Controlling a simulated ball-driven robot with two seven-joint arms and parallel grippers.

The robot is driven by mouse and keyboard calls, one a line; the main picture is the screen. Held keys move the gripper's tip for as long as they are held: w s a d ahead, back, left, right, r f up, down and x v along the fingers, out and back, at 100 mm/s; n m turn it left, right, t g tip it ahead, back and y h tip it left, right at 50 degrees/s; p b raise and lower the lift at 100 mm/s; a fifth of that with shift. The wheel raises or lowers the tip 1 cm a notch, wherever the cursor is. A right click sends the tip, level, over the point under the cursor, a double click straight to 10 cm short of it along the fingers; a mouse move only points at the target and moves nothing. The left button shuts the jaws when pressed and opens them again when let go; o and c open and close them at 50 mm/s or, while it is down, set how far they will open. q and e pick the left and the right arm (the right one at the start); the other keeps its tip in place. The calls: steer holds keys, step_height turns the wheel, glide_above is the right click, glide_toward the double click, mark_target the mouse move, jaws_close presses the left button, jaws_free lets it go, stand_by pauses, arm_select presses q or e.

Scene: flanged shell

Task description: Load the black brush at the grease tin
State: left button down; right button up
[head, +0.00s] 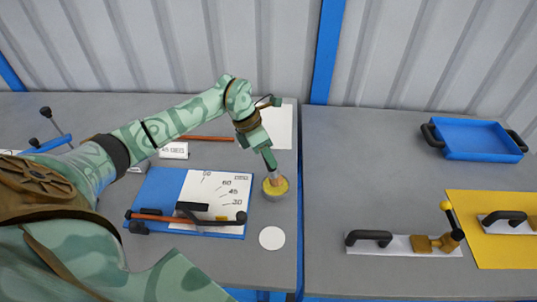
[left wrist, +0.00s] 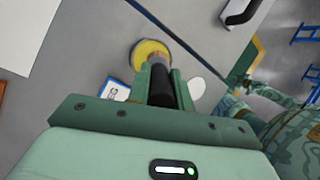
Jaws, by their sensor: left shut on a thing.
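My left gripper (head: 269,164) is shut on the brush and points down over the grease tin (head: 275,193). In the left wrist view my left gripper (left wrist: 164,90) holds the brush's black handle (left wrist: 161,86) between its fingers. The brush's pale lower end (left wrist: 158,59) is over the round tin, at the yellow grease (left wrist: 147,47). In the head view the brush (head: 273,177) stands slightly tilted, its tip at the grease. How deep the bristles sit is hidden. My right arm seems to show at the right of the left wrist view, its jaws too small to judge.
A white disc (head: 271,238) lies in front. Across the table gap are a long-bladed trowel (head: 405,246), a yellow board (head: 500,249) and a blue tray (head: 480,140).

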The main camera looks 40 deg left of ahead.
arm_select(q)
steer(key=shift+f+b, duration=0.3)
steer(key=shift+f, duration=0.3)
stand_by(1.1)
step_height(320, 180, up, 7)
steer(key=p, duration=0.5)
steer(key=shift+r, duration=0.1)
stand_by(0.8)
